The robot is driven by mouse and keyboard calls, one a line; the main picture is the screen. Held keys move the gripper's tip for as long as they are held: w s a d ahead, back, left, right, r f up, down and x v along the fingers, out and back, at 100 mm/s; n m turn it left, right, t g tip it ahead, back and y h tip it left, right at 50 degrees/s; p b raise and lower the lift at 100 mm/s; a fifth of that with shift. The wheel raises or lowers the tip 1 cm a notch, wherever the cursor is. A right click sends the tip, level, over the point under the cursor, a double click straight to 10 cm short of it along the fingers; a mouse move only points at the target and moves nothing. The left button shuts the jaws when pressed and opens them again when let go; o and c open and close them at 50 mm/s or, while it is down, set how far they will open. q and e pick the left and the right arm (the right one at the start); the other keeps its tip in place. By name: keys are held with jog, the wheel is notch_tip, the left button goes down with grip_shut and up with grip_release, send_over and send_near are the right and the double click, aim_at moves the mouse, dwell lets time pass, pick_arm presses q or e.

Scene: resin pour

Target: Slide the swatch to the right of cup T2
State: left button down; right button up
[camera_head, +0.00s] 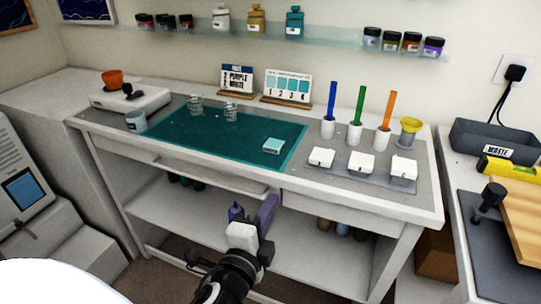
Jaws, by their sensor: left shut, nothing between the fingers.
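The swatch (273,146) is a small pale teal block with a white front edge, lying on the right part of the dark teal mat (200,139). Two clear cups stand at the back of the mat, one on the left (195,105) and one on the right (231,112). Their labels are too small to read, so I cannot tell which is T2. The swatch is right of both cups and nearer the front, apart from them. My left gripper (252,213) is shut and empty, in front of the table and below its top. My right gripper is not in view.
White lidded boxes (361,163) and coloured sticks in holders stand on the right. Sample cards (288,86) stand behind. The mat's middle is clear.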

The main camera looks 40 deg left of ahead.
aim_at(266, 156)
pick_arm(q)
jog(key=shift+m+y, duration=0.5)
jog(key=w+a+r, duration=0.1)
jog(key=w, duration=0.2)
jog(key=w+a+r+p, duration=0.1)
jog(key=w+a, duration=0.1)
jog(key=w, duration=0.1)
jog(key=w+a+r+p, duration=0.1)
jog(key=w, duration=0.2)
jog(key=shift+w+a+r, duration=0.15)
jog(key=shift+w, duration=0.2)
jog(key=shift+w+a, duration=0.3)
jog(key=shift+a, duration=0.3)
jog(key=shift+w+a, duration=0.3)
jog(key=shift+a, duration=0.25)
jog(key=shift+w+a+p, duration=0.3)
jog(key=shift+a, duration=0.35)
jog(key=a, duration=0.1)
jog(key=w+a, duration=0.1)
jog(key=a, duration=0.1)
jog(key=shift+w+a, duration=0.25)
jog(key=shift+w, duration=0.1)
jog(key=shift+d, duration=0.1)
jog(key=shift+d, duration=0.1)
